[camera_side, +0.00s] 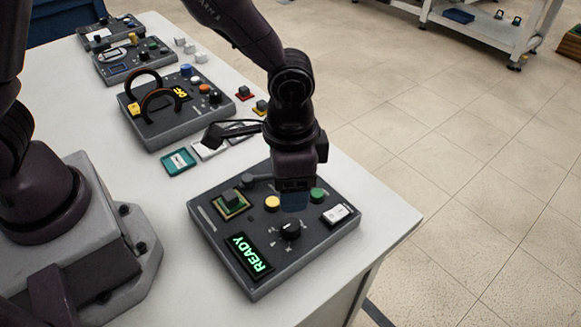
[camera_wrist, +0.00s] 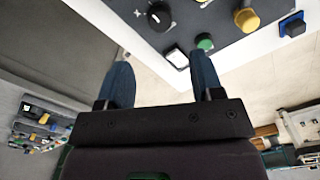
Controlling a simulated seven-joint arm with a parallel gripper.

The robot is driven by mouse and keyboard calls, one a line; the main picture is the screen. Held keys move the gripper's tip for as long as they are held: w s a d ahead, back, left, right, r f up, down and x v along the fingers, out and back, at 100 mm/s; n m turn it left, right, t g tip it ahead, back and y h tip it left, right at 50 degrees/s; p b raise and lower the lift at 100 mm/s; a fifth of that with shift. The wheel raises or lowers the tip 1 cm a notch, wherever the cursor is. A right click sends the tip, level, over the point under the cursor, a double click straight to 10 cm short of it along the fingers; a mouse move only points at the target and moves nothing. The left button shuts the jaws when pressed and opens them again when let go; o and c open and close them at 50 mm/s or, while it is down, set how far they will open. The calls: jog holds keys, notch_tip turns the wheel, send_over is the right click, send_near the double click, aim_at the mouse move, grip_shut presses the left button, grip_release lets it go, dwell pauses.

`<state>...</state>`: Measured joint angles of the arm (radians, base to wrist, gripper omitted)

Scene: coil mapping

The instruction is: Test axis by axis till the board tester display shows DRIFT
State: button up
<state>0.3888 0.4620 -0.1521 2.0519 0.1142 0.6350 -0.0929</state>
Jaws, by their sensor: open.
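The board tester (camera_side: 215,245) is a dark grey box at the front of the table. Its display (camera_side: 249,256) shows READY in green. A black knob (camera_side: 290,230) with marks around it sits right of the display. The tester carries a green socket with a grey chip (camera_side: 230,202), a yellow button (camera_side: 272,203), a green button (camera_side: 318,195) and a white rocker piece (camera_side: 336,214). My gripper (camera_side: 295,203) points down over the tester, between the yellow and green buttons. Its blue fingers are apart and empty in the wrist view (camera_wrist: 162,82). Whether they touch the tester cannot be told.
Behind stands a coil unit (camera_side: 168,133) with dark rings (camera_side: 158,102) and a yellow-lit display. More testers (camera_side: 132,72) stand farther back. The table's right edge is close to the tester.

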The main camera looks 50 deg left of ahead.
notch_tip(320, 180, up, 2)
jog(key=shift+r, duration=0.25)
